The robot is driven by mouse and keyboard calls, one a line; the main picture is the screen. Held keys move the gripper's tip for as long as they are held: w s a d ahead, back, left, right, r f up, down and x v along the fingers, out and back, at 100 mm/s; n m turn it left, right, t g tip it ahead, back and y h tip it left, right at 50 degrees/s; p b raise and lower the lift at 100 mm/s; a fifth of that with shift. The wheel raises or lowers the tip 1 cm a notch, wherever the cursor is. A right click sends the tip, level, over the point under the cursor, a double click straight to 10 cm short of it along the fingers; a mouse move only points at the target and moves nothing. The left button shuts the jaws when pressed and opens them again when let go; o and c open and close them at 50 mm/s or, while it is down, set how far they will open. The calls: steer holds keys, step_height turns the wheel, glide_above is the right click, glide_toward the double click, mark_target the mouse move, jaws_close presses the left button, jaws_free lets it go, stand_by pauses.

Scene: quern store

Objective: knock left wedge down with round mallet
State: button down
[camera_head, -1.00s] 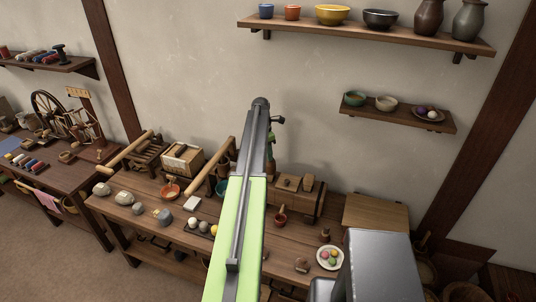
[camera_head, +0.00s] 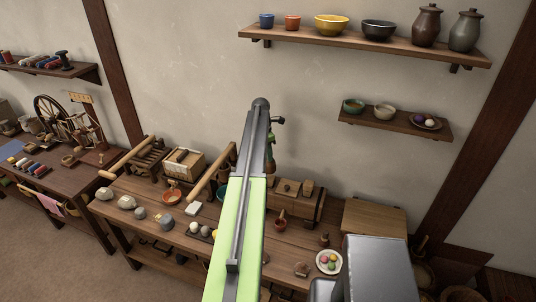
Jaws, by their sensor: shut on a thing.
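A wooden block (camera_head: 298,208) stands at the back of the long bench, just right of my arm. Two small wooden pieces that look like the wedges stick up from its top: the left wedge (camera_head: 290,184) and a right one (camera_head: 308,187). I cannot make out how far each is driven in. My green and dark arm rises through the middle of the view and bends away at its top. My gripper is hidden behind it, along with anything in it. I cannot pick out the round mallet with certainty.
The long bench (camera_head: 285,247) carries stones, bowls, a plate of coloured balls (camera_head: 329,262) and a mortar (camera_head: 281,225). A long wooden handle (camera_head: 212,175) slants up left of my arm. Shelves with bowls and jars (camera_head: 360,42) hang on the wall. The wall above the block is bare.

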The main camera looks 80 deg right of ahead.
mark_target(268, 163)
step_height(268, 163, down, 6)
steer(key=b, duration=0.4)
steer(key=shift+b, duration=0.3)
step_height(268, 163, up, 2)
steer(key=shift+p, duration=1)
step_height(268, 163, up, 9)
steer(key=p, duration=0.9)
steer(key=shift+f, duration=0.2)
steer(key=shift+d, duration=0.1)
